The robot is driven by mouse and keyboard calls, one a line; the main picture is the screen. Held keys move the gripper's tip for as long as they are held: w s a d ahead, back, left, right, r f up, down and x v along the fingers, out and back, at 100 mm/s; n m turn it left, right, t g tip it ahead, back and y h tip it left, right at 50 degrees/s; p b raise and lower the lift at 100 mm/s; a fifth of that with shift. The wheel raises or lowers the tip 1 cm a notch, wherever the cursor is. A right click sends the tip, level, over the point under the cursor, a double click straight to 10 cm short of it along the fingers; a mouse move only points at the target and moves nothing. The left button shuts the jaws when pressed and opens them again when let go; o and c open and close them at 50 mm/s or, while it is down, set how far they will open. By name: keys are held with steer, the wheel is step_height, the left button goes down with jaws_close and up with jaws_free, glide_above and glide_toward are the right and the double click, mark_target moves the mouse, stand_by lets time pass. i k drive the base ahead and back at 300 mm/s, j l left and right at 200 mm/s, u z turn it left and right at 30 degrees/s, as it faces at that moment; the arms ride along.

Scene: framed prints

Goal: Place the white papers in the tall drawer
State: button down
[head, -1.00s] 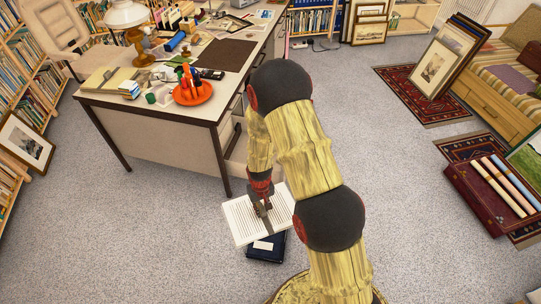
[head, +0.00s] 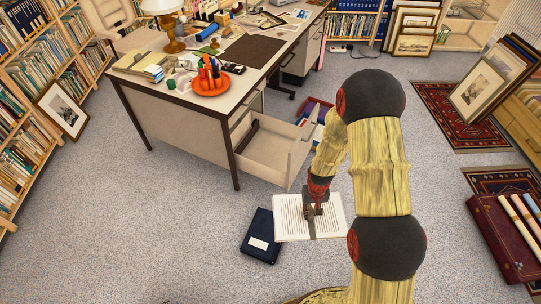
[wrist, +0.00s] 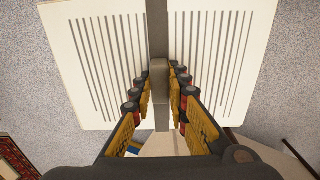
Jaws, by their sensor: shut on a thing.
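The white papers (head: 286,218) are a flat stack with dark printed lines and a grey band across the middle. My gripper (head: 313,212) is shut on them at the band and holds them level in front of the desk. In the wrist view the fingers (wrist: 160,92) close around a grey upright part on the band of the papers (wrist: 215,60). The tall drawer (head: 290,165) is pulled out from the desk's right end, open at the top, with a dark strip inside. It is behind and left of my gripper; my arm passes close to its right side.
A dark blue book (head: 262,238) lies on the carpet left of the papers. The desk (head: 175,118) carries an orange dish (head: 211,83) with pens. A red-and-blue box (head: 313,112) stands behind the drawer. A maroon case (head: 505,235) lies at right.

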mark_target(272, 154)
steer(key=l+u, duration=1.35)
steer(key=i+l+u, duration=0.1)
steer(key=l+u, duration=0.85)
steer(key=k+l+u, duration=0.1)
steer(key=l+u, duration=0.35)
steer(key=k+l+u, duration=0.2)
steer(key=l+u, duration=0.5)
steer(key=l, duration=0.3)
steer(key=i+l+u, duration=0.1)
steer(key=l+u, duration=0.15)
steer(key=l, duration=0.35)
steer(key=l+z, duration=0.2)
steer(key=z, duration=0.25)
steer(key=i+l+z, duration=0.15)
steer(key=z, duration=0.3)
steer(key=i+l+z, duration=0.15)
steer(key=z, duration=0.3)
